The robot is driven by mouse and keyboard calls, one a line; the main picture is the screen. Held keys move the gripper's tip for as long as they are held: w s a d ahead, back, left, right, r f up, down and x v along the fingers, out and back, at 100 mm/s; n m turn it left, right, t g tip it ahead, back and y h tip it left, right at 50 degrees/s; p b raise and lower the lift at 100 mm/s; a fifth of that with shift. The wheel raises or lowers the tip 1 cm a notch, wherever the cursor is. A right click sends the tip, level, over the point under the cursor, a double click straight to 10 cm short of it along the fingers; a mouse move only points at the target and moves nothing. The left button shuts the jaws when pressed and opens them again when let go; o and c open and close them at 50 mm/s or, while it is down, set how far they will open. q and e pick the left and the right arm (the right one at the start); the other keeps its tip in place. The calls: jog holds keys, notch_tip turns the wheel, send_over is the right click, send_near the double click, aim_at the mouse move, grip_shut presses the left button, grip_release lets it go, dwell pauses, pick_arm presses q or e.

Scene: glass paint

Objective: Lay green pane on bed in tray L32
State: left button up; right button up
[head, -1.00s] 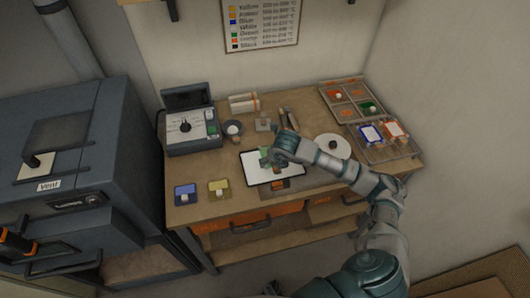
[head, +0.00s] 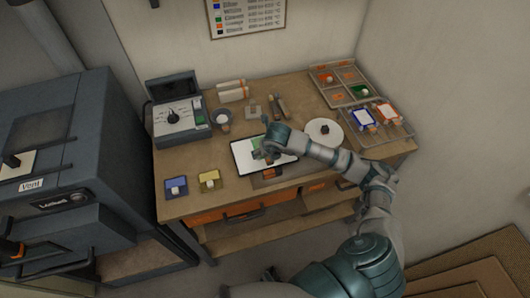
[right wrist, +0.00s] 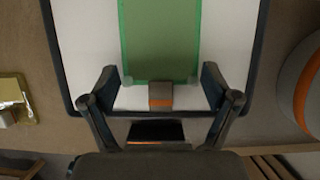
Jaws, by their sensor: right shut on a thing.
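The green pane (right wrist: 160,40) is flat over the white surface of a dark-rimmed tray (right wrist: 82,45) in the right wrist view. In the head view, the green pane (head: 257,143) is partly hidden by my right gripper (head: 266,155), above the tray (head: 242,155). My right gripper (right wrist: 160,82) is shut on the pane's near end, where a grey and orange block (right wrist: 160,95) sits between the fingers. I cannot tell whether the pane touches the white surface. No tray label is readable. My left gripper is not in view.
Blue (head: 176,186) and yellow (head: 210,180) pieces lie left of the tray. A round white disc (head: 323,131) is at right. A rack (head: 345,85) with coloured pieces stands at back right.

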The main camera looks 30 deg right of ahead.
jog(key=shift+d+f, duration=0.1)
jog(key=shift+d, duration=0.05)
jog(key=shift+a, duration=0.8)
jog(key=shift+a+r, duration=0.2)
jog(key=shift+a, duration=0.15)
jog(key=shift+d+f, duration=0.1)
jog(key=shift+d, duration=0.3)
jog(key=shift+a, duration=0.15)
jog(key=o, duration=0.9)
jog(key=shift+a, duration=0.15)
jog(key=shift+o, duration=0.7)
jog(key=shift+a, duration=0.15)
jog(key=shift+d, duration=0.2)
jog(key=shift+d+r+p, duration=0.2)
jog(key=shift+r+p, duration=0.35)
jog(key=shift+r, duration=0.45)
jog(key=shift+a+r+p, duration=0.15)
jog(key=shift+r+p, duration=0.3)
jog(key=shift+r, duration=0.35)
jog(key=shift+a+r+p, duration=0.1)
jog(key=shift+r+p, duration=0.35)
jog(key=shift+r, duration=0.3)
jog(key=shift+r+p, duration=0.55)
jog(key=shift+r, duration=0.5)
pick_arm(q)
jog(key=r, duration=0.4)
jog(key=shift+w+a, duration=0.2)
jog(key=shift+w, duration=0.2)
pick_arm(e)
jog(key=shift+d, duration=0.1)
